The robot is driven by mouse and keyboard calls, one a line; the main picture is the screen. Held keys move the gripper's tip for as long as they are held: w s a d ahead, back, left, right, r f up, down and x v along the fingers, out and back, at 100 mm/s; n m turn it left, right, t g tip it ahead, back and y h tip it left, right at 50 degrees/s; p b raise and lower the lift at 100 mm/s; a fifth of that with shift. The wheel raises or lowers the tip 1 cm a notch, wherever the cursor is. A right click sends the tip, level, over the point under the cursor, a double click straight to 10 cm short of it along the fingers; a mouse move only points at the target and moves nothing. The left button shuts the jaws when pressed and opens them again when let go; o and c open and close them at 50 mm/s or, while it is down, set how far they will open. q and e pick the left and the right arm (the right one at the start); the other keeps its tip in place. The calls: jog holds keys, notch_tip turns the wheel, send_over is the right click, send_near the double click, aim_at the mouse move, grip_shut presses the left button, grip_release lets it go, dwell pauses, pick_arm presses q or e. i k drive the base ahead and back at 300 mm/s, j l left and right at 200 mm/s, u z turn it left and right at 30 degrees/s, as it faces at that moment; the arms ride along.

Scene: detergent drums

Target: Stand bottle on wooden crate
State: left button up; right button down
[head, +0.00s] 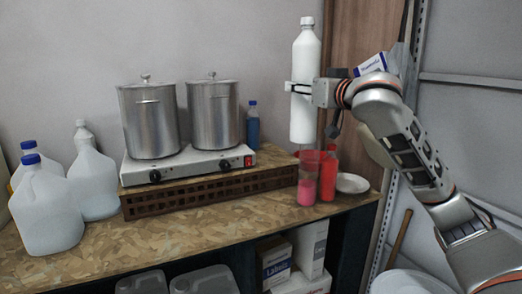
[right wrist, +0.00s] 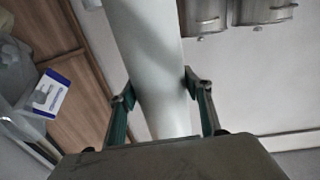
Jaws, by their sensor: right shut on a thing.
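A tall white bottle (head: 305,62) with a white cap is upright in the air above the right end of the counter. My right gripper (head: 300,88) is shut around its middle from the right. In the right wrist view the bottle (right wrist: 148,50) passes between the two fingers of the gripper (right wrist: 158,86). The low brown wooden crate (head: 215,187) with a slatted side lies on the counter, to the left of and below the bottle. A white two-burner hot plate (head: 190,172) covers much of its top. My left gripper is not in view.
Two steel pots (head: 150,120) stand on the hot plate, with a blue bottle (head: 253,125) to their right. A pink-filled beaker (head: 306,180), a red bottle (head: 328,175) and a white dish (head: 352,183) stand below the held bottle. White jugs (head: 50,215) stand at left. The front counter is clear.

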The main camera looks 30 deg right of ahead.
aim_at(265, 158)
jog(key=i+l, duration=0.2)
jog(key=i, duration=0.4)
jog(key=i+l, duration=0.15)
jog(key=i, duration=0.4)
